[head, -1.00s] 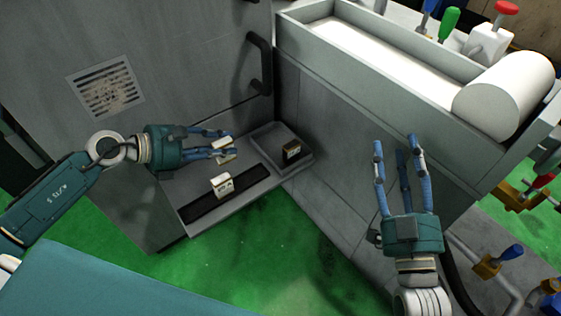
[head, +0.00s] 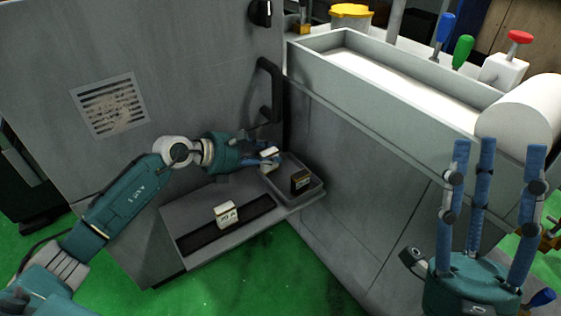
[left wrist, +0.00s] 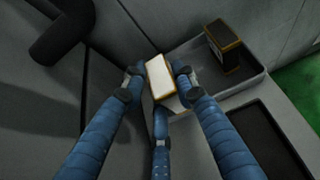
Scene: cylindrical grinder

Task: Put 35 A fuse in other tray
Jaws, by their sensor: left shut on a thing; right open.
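My left gripper (head: 262,158) is shut on a small white fuse with tan edges (head: 269,153). In the left wrist view the held fuse (left wrist: 159,78) sits between the blue fingers, over the near-left part of the grey tray (left wrist: 250,84). Whether it touches the tray floor I cannot tell. A dark fuse with a tan edge (head: 300,181) stands in that same tray (head: 313,197), to the right. Another white fuse (head: 226,214) stands on the dark strip tray (head: 252,210). The rating marks are too small to read. My right gripper (head: 475,150) is open and empty.
The trays lie on a low grey shelf (head: 185,212) against the grey cabinet. A black handle (head: 269,90) rises just behind my left gripper. The grinder's trough (head: 390,90) stands to the right, with a white cylinder (head: 530,110). Green floor is open in front.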

